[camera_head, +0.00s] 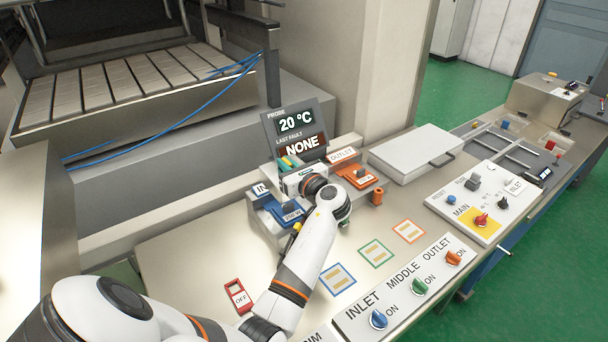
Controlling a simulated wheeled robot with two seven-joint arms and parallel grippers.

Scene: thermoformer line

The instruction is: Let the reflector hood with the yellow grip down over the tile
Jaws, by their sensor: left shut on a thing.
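My left arm reaches up from the bottom left, and my left gripper (299,182) is at the small stations below the probe display. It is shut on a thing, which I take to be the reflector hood. Its fingertips and most of what they hold are hidden by the hand and wrist. A small yellow and green piece (290,161) shows just behind the hand; I cannot tell for sure whether it is the yellow grip. The tile cannot be made out, and neither can any gap between hood and tile. My right gripper is not in view.
A blue inlet unit (281,210) is left of the hand, an orange outlet unit (358,178) right. The probe display (297,130) stands behind.

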